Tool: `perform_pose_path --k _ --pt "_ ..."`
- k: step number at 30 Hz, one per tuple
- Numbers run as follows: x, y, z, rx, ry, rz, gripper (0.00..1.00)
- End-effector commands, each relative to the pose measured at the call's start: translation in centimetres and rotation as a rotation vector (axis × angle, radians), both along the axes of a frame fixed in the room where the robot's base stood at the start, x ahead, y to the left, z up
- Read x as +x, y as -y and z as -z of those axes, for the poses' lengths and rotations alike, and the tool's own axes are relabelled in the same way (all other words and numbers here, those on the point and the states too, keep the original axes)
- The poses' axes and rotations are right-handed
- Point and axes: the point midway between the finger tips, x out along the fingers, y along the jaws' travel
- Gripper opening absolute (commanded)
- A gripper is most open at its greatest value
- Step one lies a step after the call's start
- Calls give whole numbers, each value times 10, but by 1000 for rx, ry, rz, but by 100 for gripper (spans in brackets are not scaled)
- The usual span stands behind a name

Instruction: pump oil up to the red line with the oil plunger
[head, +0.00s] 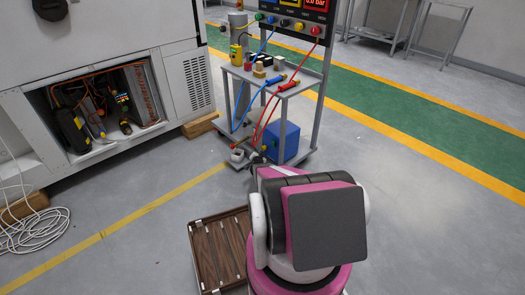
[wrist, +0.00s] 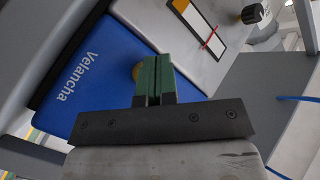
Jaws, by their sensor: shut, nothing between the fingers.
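In the wrist view my gripper (wrist: 154,72) has its green fingers together, with nothing between them. A round yellow-orange knob (wrist: 136,72) shows partly behind the fingers; I cannot tell whether they touch it or whether it is the oil plunger. Above right is a white sight window (wrist: 205,27) with a yellow and black frame and a short red line (wrist: 211,38) across it. I cannot make out an oil level in it. A blue panel lettered "Velancha" (wrist: 85,70) lies to the left. In the head view my arm hides the gripper.
In the head view, a grey cart (head: 285,92) carries hoses and fittings, with a blue box (head: 283,140) on its lower shelf. A brown case (head: 220,250) lies on the floor. A black knob (wrist: 252,13) sits at the wrist view's top right. Floor to the right is clear.

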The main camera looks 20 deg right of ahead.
Motion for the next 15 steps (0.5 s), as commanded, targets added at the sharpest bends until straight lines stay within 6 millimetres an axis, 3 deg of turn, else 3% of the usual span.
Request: perform_pose_path --k 15 --pt "-3 -7 0 0 0 0 0"
